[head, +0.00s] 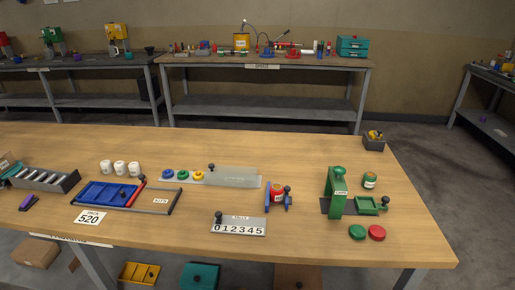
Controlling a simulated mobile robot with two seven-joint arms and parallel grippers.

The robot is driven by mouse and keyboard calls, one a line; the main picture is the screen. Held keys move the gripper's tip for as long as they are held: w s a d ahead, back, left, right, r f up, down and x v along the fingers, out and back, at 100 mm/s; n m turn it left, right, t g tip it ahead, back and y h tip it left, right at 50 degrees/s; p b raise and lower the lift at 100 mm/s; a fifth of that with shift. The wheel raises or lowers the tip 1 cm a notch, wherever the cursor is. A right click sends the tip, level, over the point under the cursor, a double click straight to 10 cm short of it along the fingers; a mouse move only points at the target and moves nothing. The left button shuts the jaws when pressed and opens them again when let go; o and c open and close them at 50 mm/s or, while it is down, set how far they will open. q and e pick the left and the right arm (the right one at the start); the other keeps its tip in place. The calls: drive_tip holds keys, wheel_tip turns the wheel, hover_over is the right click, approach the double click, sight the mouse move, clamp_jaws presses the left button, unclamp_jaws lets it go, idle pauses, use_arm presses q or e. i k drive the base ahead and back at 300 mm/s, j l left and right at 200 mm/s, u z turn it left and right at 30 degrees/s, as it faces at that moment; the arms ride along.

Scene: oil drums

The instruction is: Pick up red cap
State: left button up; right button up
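A round red cap (377,233) lies flat on the wooden table (310,240) near its front right. A green cap (357,232) lies close to its left side. Neither of my grippers is in the head view, and nothing holds the red cap.
A red can (277,191) sits in a blue holder to the left. A number plate (239,227), a grey strip with coloured caps (183,175) and a blue tray (105,194) are further left. Table right of the red cap is clear.

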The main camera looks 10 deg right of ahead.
sight(377, 233)
drive_tip(key=z, duration=1.3)
